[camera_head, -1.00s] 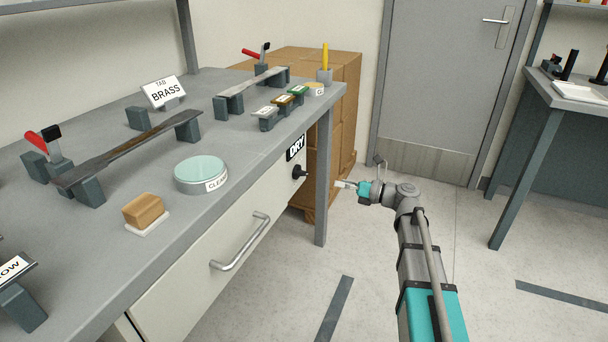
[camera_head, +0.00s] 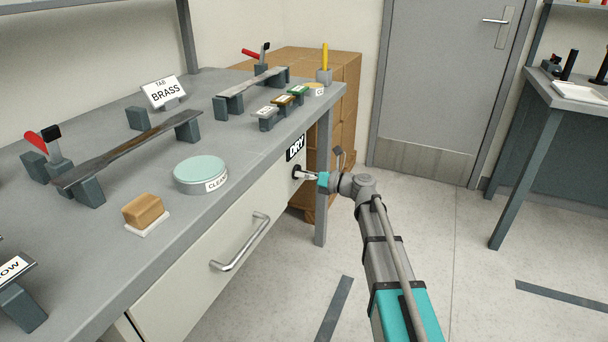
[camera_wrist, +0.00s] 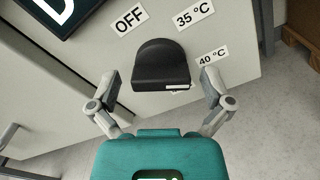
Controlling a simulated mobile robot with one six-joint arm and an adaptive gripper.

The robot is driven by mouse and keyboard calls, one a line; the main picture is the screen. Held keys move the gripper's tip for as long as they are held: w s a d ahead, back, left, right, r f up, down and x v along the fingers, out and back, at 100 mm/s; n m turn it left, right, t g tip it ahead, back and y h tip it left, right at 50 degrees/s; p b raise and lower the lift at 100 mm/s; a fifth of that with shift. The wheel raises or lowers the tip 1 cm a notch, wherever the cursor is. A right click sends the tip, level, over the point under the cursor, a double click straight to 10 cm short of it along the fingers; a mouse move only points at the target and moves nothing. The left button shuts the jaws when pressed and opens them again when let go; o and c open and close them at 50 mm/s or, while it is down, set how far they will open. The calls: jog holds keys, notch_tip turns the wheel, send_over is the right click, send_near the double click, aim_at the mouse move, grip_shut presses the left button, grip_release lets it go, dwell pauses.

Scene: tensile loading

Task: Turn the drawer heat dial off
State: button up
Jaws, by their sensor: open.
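The black heat dial (camera_wrist: 160,62) sits on the light drawer front, with an OFF label (camera_wrist: 129,19) at its upper left, a 35 °C label (camera_wrist: 193,15) at its upper right and a 40 °C label (camera_wrist: 212,57) to its right. A white mark shows on the dial's lower right edge; which label it indicates is not clear. My gripper (camera_wrist: 161,82) is open, with one finger on each side of the dial in the wrist view; contact cannot be told. In the head view my gripper (camera_head: 309,176) is right at the dial, mostly covering it.
The drawer front (camera_head: 190,285) has a metal handle (camera_head: 240,243) left of the dial, and a DRY sign (camera_head: 296,147) is above it. A bench leg (camera_head: 322,210) stands close to my gripper.

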jog(key=shift+a, duration=0.1)
jog(key=c, duration=1.1)
